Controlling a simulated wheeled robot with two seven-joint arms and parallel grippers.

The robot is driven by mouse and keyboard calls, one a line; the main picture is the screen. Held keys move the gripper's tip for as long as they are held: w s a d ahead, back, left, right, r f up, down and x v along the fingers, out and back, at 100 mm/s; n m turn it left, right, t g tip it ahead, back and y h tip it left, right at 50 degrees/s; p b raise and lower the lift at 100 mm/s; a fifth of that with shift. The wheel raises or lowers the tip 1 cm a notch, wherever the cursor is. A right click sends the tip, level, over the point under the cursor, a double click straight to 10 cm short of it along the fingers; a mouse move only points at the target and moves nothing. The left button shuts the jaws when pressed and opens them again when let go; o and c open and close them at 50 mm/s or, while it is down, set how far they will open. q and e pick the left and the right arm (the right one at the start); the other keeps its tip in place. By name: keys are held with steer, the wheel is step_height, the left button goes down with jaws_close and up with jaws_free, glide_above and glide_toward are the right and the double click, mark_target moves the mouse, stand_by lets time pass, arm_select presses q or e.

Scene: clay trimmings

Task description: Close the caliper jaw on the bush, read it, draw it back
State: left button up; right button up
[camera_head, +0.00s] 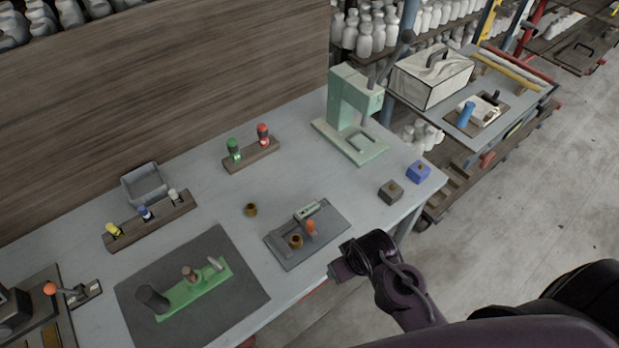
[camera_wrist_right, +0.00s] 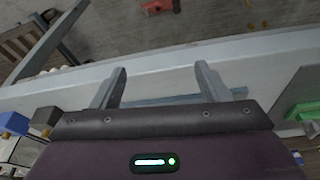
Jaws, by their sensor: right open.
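The caliper lies on a dark grey mat (camera_head: 332,219) near the table's front edge. It has a grey fixed block (camera_head: 281,244), an orange-red knob (camera_head: 310,226) on its sliding jaw and a pale green readout (camera_head: 306,211), too small to read. A brass bush (camera_head: 296,241) stands between block and knob; I cannot tell whether the jaw touches it. My right gripper (camera_head: 336,271) is at the table's front edge, right of and below the mat, apart from the knob. In the right wrist view its fingers (camera_wrist_right: 160,70) are spread and empty. My left gripper is not in view.
A second brass bush (camera_head: 250,210) stands left of the mat. A green press (camera_head: 350,115), a dark block (camera_head: 390,191) and a blue block (camera_head: 418,172) stand to the right. A green fixture (camera_head: 195,290) lies on a dark mat at left.

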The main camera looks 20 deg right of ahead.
steer(key=w+a+r+n+t+y, duration=0.4)
steer(key=w+a+r+n, duration=0.55)
steer(key=a+r, duration=0.45)
steer(key=a+r+n+g+y, duration=0.1)
steer(key=a+r+n+y, duration=0.1)
steer(key=a+n, duration=0.55)
steer(key=a+r+n+y, duration=0.2)
steer(key=a+n+y, duration=0.1)
steer(key=a+n, duration=0.45)
steer(key=n+g+h, duration=0.6)
steer(key=n+h, duration=0.3)
steer(key=n, duration=0.4)
glide_above(310, 222)
step_height(310, 222, down, 4)
step_height(310, 222, down, 10)
steer(key=b, duration=0.8)
steer(key=shift+s+f, duration=0.1)
steer(key=shift+f, duration=0.1)
